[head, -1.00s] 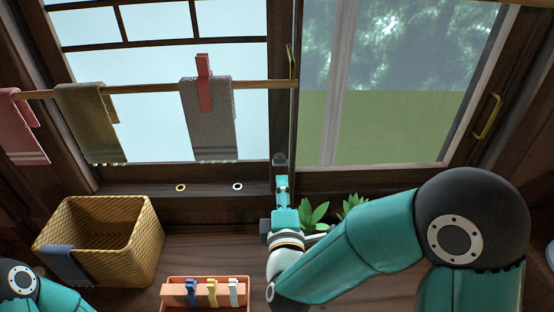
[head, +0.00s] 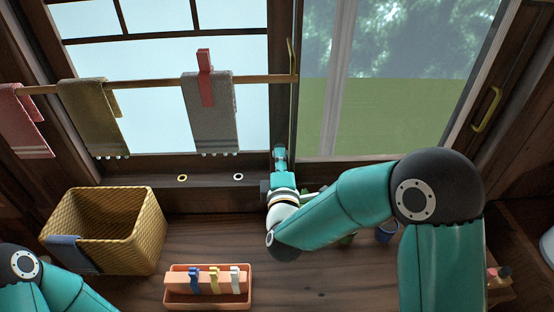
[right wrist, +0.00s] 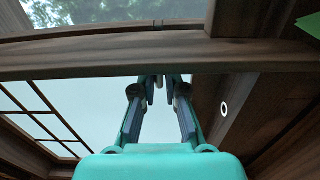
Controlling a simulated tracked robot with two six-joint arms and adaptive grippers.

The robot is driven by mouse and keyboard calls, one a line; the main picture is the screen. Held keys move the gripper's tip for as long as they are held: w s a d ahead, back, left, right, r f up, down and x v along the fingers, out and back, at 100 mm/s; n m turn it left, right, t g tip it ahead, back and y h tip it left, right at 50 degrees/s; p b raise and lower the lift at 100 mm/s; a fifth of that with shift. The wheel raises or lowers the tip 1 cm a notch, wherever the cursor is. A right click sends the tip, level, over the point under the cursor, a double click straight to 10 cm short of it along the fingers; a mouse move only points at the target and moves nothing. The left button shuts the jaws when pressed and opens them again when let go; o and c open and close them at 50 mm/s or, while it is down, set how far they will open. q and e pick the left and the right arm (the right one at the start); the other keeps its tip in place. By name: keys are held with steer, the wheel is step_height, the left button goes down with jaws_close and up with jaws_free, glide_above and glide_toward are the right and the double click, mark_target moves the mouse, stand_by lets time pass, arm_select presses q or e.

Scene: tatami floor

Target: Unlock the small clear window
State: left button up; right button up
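The clear window (head: 415,60) is at the right in the head view, with greenery showing through its glass. A brass handle (head: 487,110) is on its right frame. Another slim brass handle (head: 291,57) stands on the dark middle post between it and the frosted window (head: 165,55). My right gripper (head: 280,156) is at the foot of that post, pointing away from me. In the right wrist view its fingers (right wrist: 158,84) draw close together below a wooden rail (right wrist: 110,67). Whether they hold anything is unclear. No lock is clearly visible. My left gripper is out of view.
A wooden rod (head: 150,82) with hanging towels crosses the frosted window. A woven basket (head: 130,240) and an orange tray (head: 207,301) with clothespins stand on the wooden surface. A blue cup (head: 387,233) is partly behind my right arm.

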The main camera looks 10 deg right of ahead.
steer(key=shift+f, duration=0.1)
jaws_close()
steer(key=m+b, duration=0.5)
steer(key=b, duration=0.1)
steer(key=shift+f+m, duration=0.1)
steer(key=shift+m, duration=0.3)
steer(key=o, duration=0.6)
jaws_free()
